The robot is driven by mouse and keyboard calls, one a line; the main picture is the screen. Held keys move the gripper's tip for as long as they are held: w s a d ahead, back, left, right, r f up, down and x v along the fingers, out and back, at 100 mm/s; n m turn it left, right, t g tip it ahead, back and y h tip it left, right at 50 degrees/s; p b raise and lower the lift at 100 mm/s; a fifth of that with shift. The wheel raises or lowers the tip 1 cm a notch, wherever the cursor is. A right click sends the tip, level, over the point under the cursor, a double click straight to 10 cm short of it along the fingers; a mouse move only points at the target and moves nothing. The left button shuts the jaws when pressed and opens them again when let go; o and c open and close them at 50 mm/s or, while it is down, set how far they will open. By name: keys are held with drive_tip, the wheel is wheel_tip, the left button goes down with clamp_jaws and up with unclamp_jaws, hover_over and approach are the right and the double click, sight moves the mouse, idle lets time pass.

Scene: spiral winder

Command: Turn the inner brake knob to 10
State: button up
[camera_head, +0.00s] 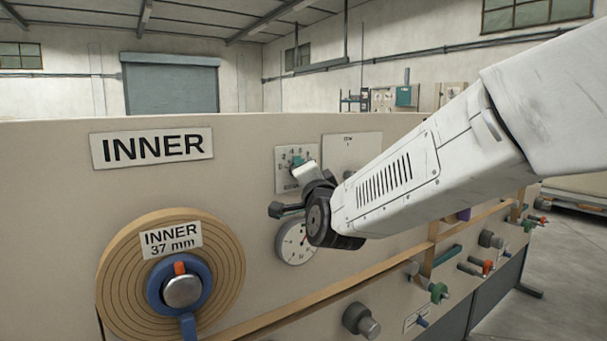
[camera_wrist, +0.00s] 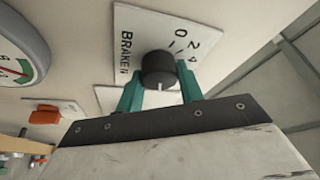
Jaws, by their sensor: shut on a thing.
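The brake knob (camera_wrist: 159,68) is a black round knob on a white scale plate (camera_wrist: 133,25) lettered "BRAKE N", with 0, 2 and 4 readable in the wrist view. A white mark on the knob faces my gripper; which number it points to I cannot tell. My gripper (camera_wrist: 161,82) has its teal fingers on both sides of the knob, shut on it. In the head view, the scale plate (camera_head: 284,177) is right of the INNER sign (camera_head: 152,148). My gripper (camera_head: 298,163) is at its middle there, and the wrist partly covers the plate and hides the knob.
A round gauge (camera_head: 291,250) sits just below the plate, partly behind my wrist. Another white plate (camera_head: 352,142) is to the right. A brown roll (camera_head: 115,270) with a blue hub is at the lower left. Several knobs and studs line the lower right of the panel.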

drive_tip(key=o, duration=1)
drive_tip(key=shift+s, duration=0.1)
drive_tip(key=v, duration=0.7)
drive_tip(key=shift+s, duration=0.35)
drive_tip(key=shift+d+f, duration=0.1)
drive_tip(key=shift+d, duration=0.05)
